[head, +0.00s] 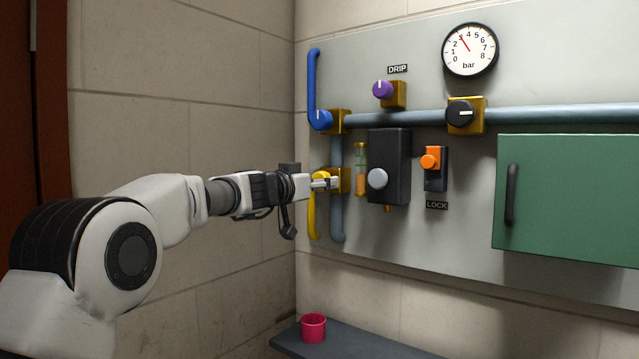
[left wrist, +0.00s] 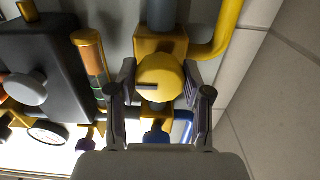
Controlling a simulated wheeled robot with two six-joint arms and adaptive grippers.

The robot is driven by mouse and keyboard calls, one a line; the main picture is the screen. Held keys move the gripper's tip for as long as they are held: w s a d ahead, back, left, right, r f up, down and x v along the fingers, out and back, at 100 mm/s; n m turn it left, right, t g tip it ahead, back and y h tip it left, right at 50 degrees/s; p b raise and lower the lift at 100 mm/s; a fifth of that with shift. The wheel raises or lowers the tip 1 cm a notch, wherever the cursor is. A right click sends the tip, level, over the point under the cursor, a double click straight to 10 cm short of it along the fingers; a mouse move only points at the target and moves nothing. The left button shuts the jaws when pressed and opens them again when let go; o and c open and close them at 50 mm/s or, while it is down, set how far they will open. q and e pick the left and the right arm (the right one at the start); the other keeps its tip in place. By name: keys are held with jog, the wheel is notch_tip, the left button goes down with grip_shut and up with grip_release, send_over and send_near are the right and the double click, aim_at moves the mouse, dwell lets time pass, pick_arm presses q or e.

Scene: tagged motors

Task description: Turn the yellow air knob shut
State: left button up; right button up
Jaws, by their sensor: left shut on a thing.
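The yellow air knob (head: 321,176) sits on a brass valve block on the grey panel, at the lower left of the pipework. It shows large in the left wrist view (left wrist: 161,78), with a dark mark line running sideways across its face. My left gripper (head: 325,183) reaches in from the left and partly covers the knob in the head view. In the left wrist view its two fingers (left wrist: 158,92) stand one on each side of the knob, shut on it. My right gripper is in neither view.
Close by are a blue knob (head: 322,120) above, a yellow pipe (head: 312,218) below and a black box with a grey knob (head: 377,179) to the right. The gauge (head: 470,50) needle points near 3. A red cup (head: 313,328) stands on the shelf (head: 350,342).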

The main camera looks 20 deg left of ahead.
pick_arm(q)
jog(key=shift+f, duration=0.15)
jog(key=n+b, duration=0.2)
jog(key=n, duration=0.1)
jog(key=n+b, duration=0.1)
jog(key=n, duration=0.4)
jog(key=shift+b, duration=0.3)
jog(key=n, duration=0.4)
jog(key=shift+d, duration=0.1)
jog(key=n, duration=0.6)
jog(key=shift+r, duration=0.3)
